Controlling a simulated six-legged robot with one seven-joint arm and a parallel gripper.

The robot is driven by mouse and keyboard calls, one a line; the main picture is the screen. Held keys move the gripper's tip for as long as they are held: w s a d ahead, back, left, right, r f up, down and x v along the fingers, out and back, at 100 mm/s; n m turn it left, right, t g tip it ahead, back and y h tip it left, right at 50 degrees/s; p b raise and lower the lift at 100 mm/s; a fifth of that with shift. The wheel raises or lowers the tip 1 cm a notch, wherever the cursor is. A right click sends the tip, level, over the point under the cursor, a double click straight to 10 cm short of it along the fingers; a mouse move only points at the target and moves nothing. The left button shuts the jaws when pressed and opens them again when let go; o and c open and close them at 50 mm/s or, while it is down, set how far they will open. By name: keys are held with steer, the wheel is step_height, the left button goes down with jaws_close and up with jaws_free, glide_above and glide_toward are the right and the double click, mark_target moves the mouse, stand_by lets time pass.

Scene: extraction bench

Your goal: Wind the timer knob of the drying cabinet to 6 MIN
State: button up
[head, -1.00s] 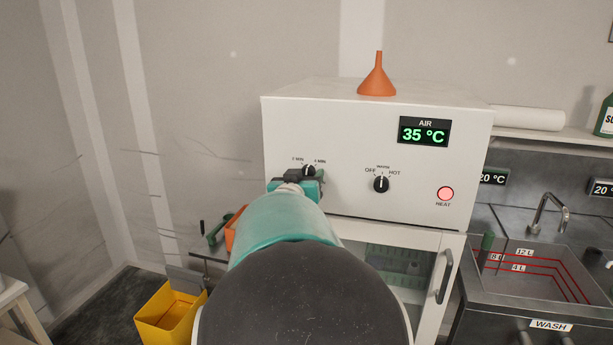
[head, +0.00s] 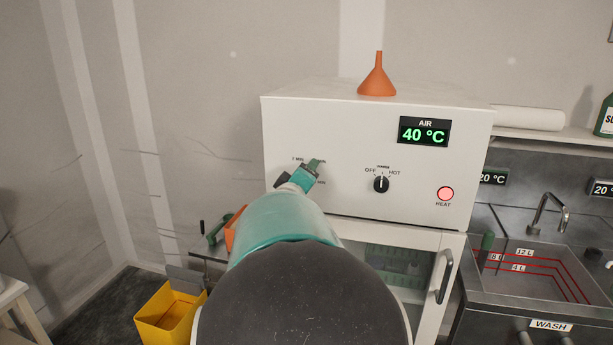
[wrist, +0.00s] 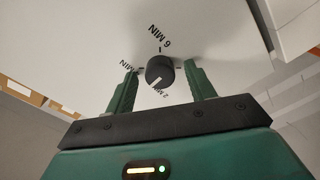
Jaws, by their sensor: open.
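The timer knob (wrist: 158,66) is round and black with a white pointer line, on the white front of the drying cabinet (head: 345,205). In the wrist view its pointer aims to the lower left, between the 2 MIN mark and a left mark I cannot fully read. The 6 MIN mark (wrist: 160,37) is at the top of that view, away from the pointer. My gripper (wrist: 162,71) is open, one green finger on each side of the knob, with gaps visible. In the head view my gripper (head: 299,174) is tilted and hides the knob.
A black OFF–HOT knob (head: 381,184), a lit HEAT lamp (head: 445,193) and an AIR display (head: 424,132) reading 40 °C are on the same front. An orange funnel (head: 377,78) stands on top. A yellow bin (head: 168,318) is at lower left, a wash sink at right.

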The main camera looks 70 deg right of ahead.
steer(key=n, duration=0.6)
steer(key=shift+n, duration=0.4)
steer(key=c, duration=1)
steer(key=m, duration=2.7)
steer(key=shift+m, duration=0.4)
steer(key=o, duration=0.5)
steer(key=shift+m, duration=0.5)
steer(key=o, duration=0.5)
